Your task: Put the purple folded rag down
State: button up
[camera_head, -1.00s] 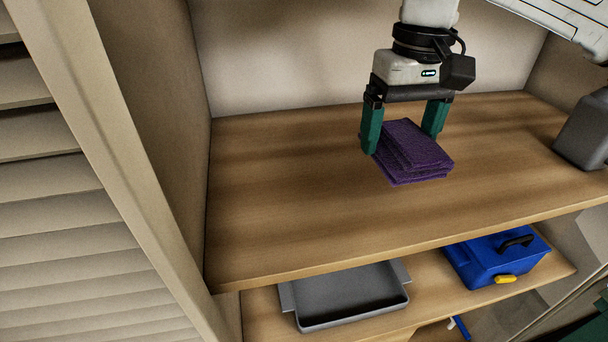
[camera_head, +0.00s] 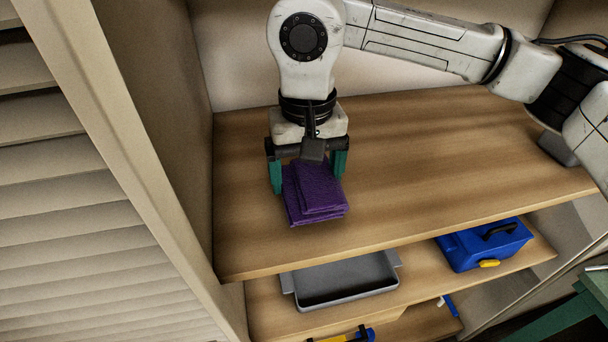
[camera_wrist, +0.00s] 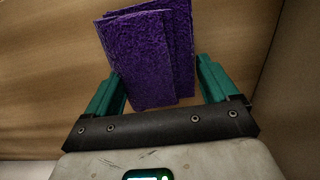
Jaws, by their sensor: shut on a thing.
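The purple folded rag (camera_head: 314,192) is between the green fingers of my gripper (camera_head: 307,172), over the left part of the upper wooden shelf (camera_head: 430,170). My gripper points down and is shut on the rag. In the wrist view the rag (camera_wrist: 150,55) reaches out beyond the fingertips of my gripper (camera_wrist: 158,85), with its folded layers showing. I cannot tell whether the underside of the rag touches the shelf.
A grey tray (camera_head: 345,297) and a blue toolbox (camera_head: 470,250) stand on the lower shelf. A grey block (camera_head: 558,148) is at the right of the upper shelf, partly behind my arm. The cabinet's side wall is close on the left. The shelf middle is clear.

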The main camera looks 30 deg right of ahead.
aim_at(305, 176)
jog(key=shift+f, duration=0.7)
jog(key=shift+a+f+p, duration=0.2)
jog(key=shift+f+p, duration=0.15)
jog(key=shift+p, duration=0.25)
jog(key=shift+f, duration=0.1)
jog(key=shift+f+b, duration=0.2)
jog(key=shift+b, duration=0.15)
jog(key=o, duration=0.9)
jog(key=shift+r, duration=0.1)
jog(key=shift+r, duration=0.1)
jog(key=shift+r+b, duration=0.8)
jog(key=shift+r, duration=3)
jog(key=shift+f, duration=0.1)
